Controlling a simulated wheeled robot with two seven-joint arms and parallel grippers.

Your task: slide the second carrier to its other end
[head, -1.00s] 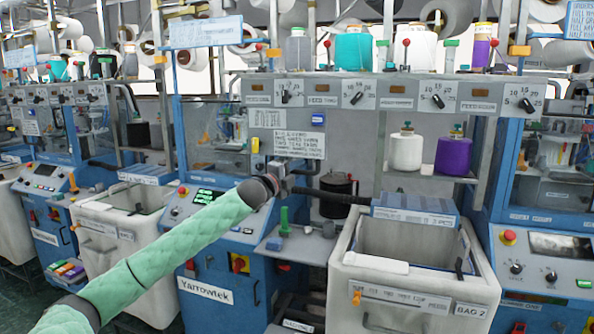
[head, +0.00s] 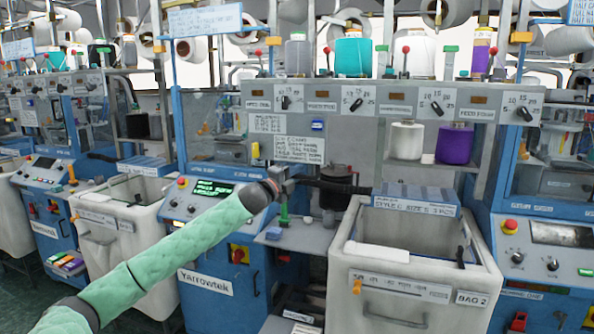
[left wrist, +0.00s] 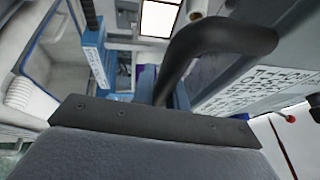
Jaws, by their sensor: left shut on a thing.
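My left gripper (head: 284,183) is at the end of the green-sleeved arm, in front of the middle machine (head: 205,193). It is small and partly hidden by my wrist. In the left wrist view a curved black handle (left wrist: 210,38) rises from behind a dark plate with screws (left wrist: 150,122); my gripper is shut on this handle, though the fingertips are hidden. I cannot make out which part is the second carrier. My right gripper is not in view.
A white bin marked BAG 2 (head: 345,285) stands right of the gripper, with a blue-grey box (head: 415,200) at its back edge. White (head: 407,143) and purple (head: 454,146) cones stand on a shelf behind. A small ledge with a green peg (head: 284,213) lies just below the gripper.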

